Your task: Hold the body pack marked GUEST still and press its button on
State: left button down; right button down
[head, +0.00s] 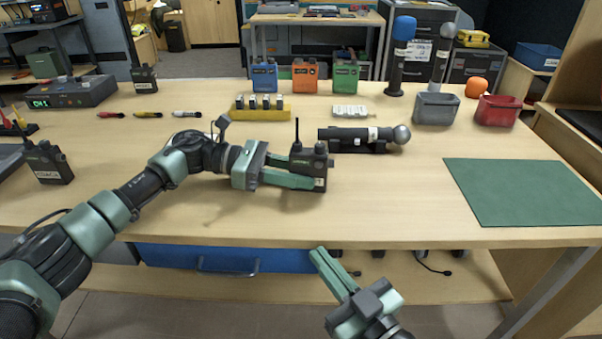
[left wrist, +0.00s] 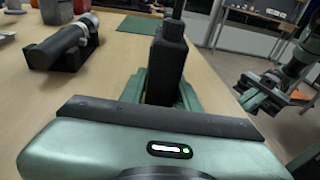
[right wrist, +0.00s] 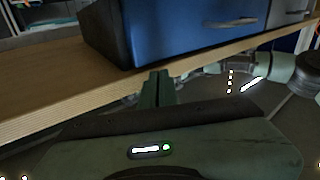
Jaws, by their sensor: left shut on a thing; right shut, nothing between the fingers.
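My left gripper (head: 314,172) is shut on a black body pack (head: 309,160) with a stub antenna, held upright over the middle of the table. I cannot tell if its base touches the table. A pale label shows on its side, too small to read. The pack also shows between the fingers in the left wrist view (left wrist: 168,62). Its button cannot be made out. My right gripper (head: 322,255) is shut and empty, in front of the table's near edge. In the right wrist view its fingers (right wrist: 157,88) lie together near the blue drawer (right wrist: 185,28).
A black microphone (head: 365,138) lies in a cradle just behind the held pack. A pack marked COACH (head: 48,163) stands at the left, another black pack (head: 143,78) at the back left. A green mat (head: 525,190) lies at the right. The front middle of the table is clear.

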aim_at(319, 165)
notch_tip(319, 165, up, 9)
jog(key=w+a+n+t+y, duration=0.1)
jog(key=w+a+n+y, duration=0.1)
jog(key=n, duration=0.3)
jog(key=shift+w+d+f, duration=0.1)
jog(key=shift+w+d, duration=0.1)
jog(key=shift+w, duration=1.2)
jog(key=shift+w+d, duration=0.25)
jog(key=shift+w, duration=1.2)
jog(key=shift+w+d+f, duration=0.1)
jog(key=shift+w+d, duration=0.1)
jog(key=shift+w, duration=1.2)
jog(key=shift+w, duration=0.2)
jog(key=shift+w, duration=0.25)
pick_arm(q)
jog(key=shift+s+r, duration=0.1)
pick_arm(e)
jog(key=shift+w+d, duration=0.1)
jog(key=shift+w, duration=0.05)
jog(key=shift+f, duration=0.1)
jog(key=shift+s+f, duration=0.1)
jog(key=shift+s, duration=0.1)
jog(key=shift+s+f, duration=0.1)
jog(key=shift+s, duration=0.2)
